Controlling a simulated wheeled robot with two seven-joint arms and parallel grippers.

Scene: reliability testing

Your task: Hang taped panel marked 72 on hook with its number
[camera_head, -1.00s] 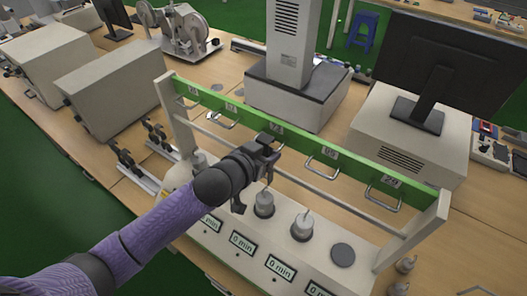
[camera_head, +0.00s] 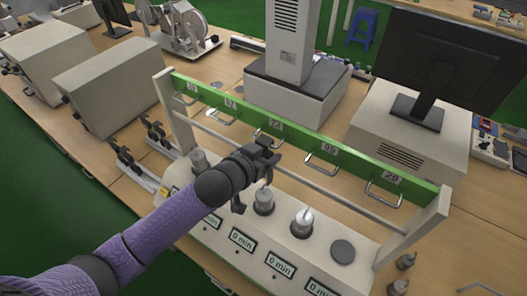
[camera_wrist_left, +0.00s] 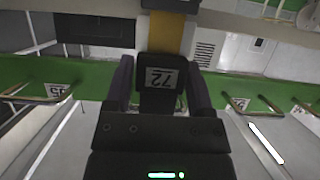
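The dark panel (camera_wrist_left: 153,102) carries a white label reading 72, upside down in the left wrist view, with a yellow strip (camera_wrist_left: 165,35) above it. My left gripper (camera_wrist_left: 160,82) has a finger on each side of the panel and appears shut on it. In the head view my left gripper (camera_head: 264,152) is in front of the green rail (camera_head: 300,140), close to the middle hook. The number label (camera_head: 276,124) above that hook reads 72. The panel is hard to make out there. My right gripper is in neither view.
Several metal hooks hang along the rail, including one to the right (camera_head: 322,160) and one at the far right (camera_head: 385,190). Weights (camera_head: 302,222) stand on the white base below, with timer displays. A monitor (camera_head: 440,75) and a tall device (camera_head: 292,50) stand behind.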

